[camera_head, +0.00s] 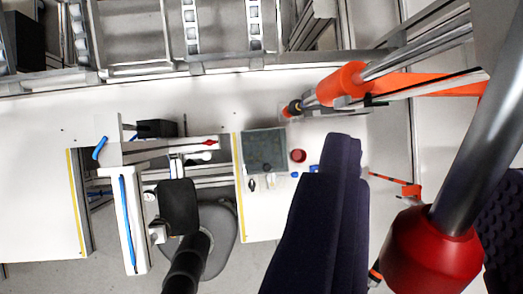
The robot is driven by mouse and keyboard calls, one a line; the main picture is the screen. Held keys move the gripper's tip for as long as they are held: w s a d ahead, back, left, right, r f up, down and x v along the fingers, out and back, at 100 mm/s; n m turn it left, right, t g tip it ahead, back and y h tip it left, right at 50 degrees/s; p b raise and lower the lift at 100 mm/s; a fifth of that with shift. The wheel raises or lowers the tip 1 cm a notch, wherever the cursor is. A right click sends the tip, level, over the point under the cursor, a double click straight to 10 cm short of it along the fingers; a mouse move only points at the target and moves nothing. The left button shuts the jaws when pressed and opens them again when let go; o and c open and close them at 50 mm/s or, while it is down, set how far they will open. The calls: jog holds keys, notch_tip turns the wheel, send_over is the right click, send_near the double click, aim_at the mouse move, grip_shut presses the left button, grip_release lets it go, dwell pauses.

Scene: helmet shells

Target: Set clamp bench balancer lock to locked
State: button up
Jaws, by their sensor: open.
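A balancer arm with an orange body (342,84) and a steel tube reaches over the bench from the upper right. A large red cone-shaped collar (430,252) on a second thick steel tube is close to the camera at the lower right. I cannot make out the balancer lock or its setting. The bench fixture (180,165) stands left of centre, with a blue handle and a red-tipped lever. The dark blue form at lower centre appears to be my gripper (342,150). It is open, with nothing visibly held. It covers part of the bench's right side.
A grey square plate (264,150) and a small red round part (298,156) lie on the white bench (40,190). Metal racks (130,40) line the back. A dark textured form (505,220) fills the right edge.

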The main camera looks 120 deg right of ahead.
jog(key=b+v, duration=0.1)
jog(key=v, duration=0.1)
jog(key=shift+a+r+b, duration=0.2)
jog(key=shift+r+b, duration=0.1)
jog(key=s+a+b, duration=0.3)
jog(key=s+a, duration=0.5)
jog(key=a, duration=0.1)
jog(key=shift+s+b, duration=0.15)
jog(key=shift+b, duration=0.15)
jog(key=shift+o, duration=0.3)
jog(key=shift+r, duration=0.1)
